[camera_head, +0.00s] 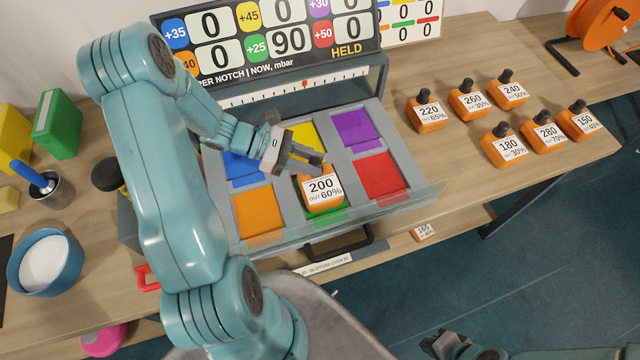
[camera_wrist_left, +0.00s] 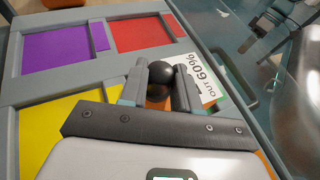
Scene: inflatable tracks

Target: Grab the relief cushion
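An orange cushion labelled 200, OUT 60% (camera_head: 322,190) is at the green compartment (camera_head: 327,215) of the grey tray; I cannot tell whether it rests there or is slightly raised. My left gripper (camera_head: 318,163) is over it. In the left wrist view, the left gripper's fingers (camera_wrist_left: 161,84) stand on both sides of the cushion's black ball knob (camera_wrist_left: 160,76) and appear to touch it. The knob is hidden in the head view. My right gripper (camera_head: 462,347) shows only partly at the bottom edge, over the floor, away from the cushions.
Several other orange cushions, such as 220 (camera_head: 428,117) and 180 (camera_head: 503,150), stand at the right of the table. A clear panel (camera_head: 405,205) edges the tray's front. A scoreboard (camera_head: 270,45) stands behind. A blue bowl (camera_head: 45,262) and cup (camera_head: 47,190) are at left.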

